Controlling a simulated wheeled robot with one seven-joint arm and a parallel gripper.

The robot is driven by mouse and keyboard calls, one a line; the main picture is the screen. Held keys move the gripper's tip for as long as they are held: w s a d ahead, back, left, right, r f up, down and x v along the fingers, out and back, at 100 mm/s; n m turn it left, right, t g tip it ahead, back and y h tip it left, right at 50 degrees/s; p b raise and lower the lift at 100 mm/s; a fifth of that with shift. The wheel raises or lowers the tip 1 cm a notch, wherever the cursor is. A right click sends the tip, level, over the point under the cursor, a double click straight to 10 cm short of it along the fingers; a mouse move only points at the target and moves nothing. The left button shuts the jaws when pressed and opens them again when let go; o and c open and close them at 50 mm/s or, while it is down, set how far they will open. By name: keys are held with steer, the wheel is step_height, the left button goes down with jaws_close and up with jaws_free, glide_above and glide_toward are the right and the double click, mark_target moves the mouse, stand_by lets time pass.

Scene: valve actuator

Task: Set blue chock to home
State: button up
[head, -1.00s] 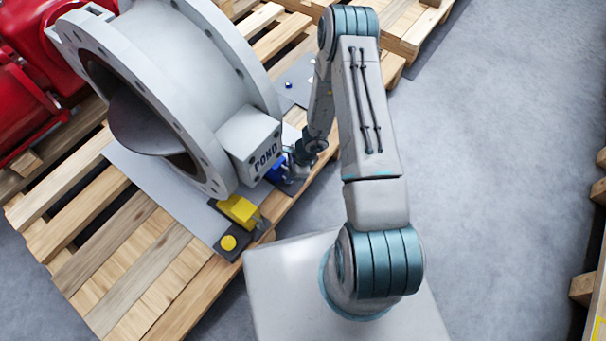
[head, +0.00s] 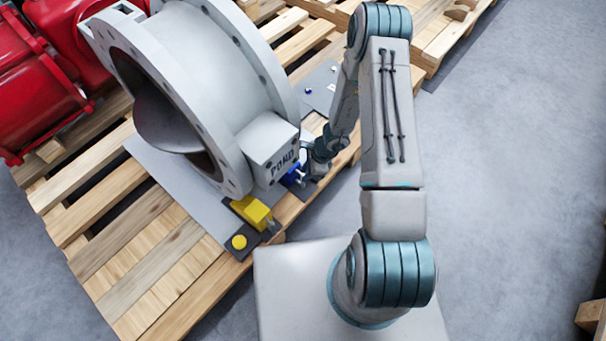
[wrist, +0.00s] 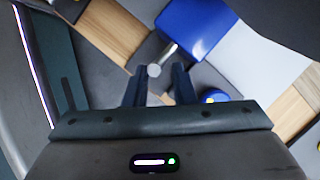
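The blue chock (head: 291,176) sits beside the grey valve's box, on the right edge of the pallet, partly hidden by the box and my arm. In the wrist view the blue chock (wrist: 197,30) is at the top, with a metal peg (wrist: 166,55) sticking out towards me. My gripper (wrist: 158,75) is open, and the peg's end shows between its two fingertips. I cannot tell whether the fingers touch it. In the head view my gripper (head: 308,172) is small and dark beside the chock. A round blue button (wrist: 215,96) lies right of the fingers.
The large grey valve (head: 215,80) stands on a wooden pallet (head: 160,265). A yellow chock (head: 252,211) and a yellow button (head: 239,242) are in front of it. A red machine (head: 45,80) is at the left. Grey floor (head: 500,160) is clear at the right.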

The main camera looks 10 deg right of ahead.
steer(key=s+d+p, duration=0.1)
steer(key=d, duration=1.1)
steer(key=shift+d+r+p, duration=0.2)
steer(key=shift+r+p, duration=0.05)
steer(key=shift+p, duration=0.1)
